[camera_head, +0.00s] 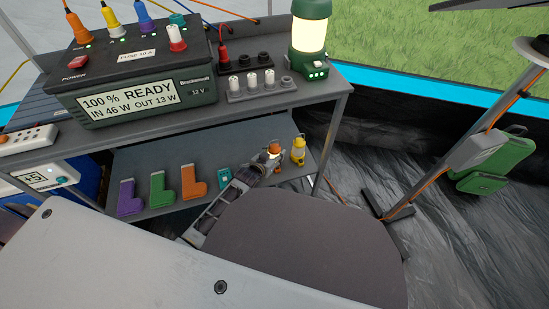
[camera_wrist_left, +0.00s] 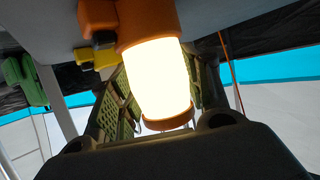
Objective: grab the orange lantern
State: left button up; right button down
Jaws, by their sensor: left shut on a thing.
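The orange lantern (camera_head: 273,149) is on the lower shelf, near its right end. My left gripper (camera_head: 264,163) reaches in from the front and is shut on it. In the left wrist view the lantern (camera_wrist_left: 157,80) is lit, with an orange cap and a glowing white body between the fingers of the left gripper (camera_wrist_left: 160,95). In the head view the gripper hides much of the lantern, and I cannot tell whether it is clear of the shelf. My right gripper is not in view.
A yellow lantern (camera_head: 298,150) stands close to the right. Purple (camera_head: 128,198), green (camera_head: 159,190) and orange (camera_head: 195,182) boot shapes and a small teal item (camera_head: 225,177) are to the left. The upper shelf (camera_head: 215,108) overhangs, carrying a power box (camera_head: 135,75) and green lantern (camera_head: 309,40).

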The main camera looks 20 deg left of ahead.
aim_at(274, 147)
pick_arm(q)
jog(key=shift+r, duration=0.2)
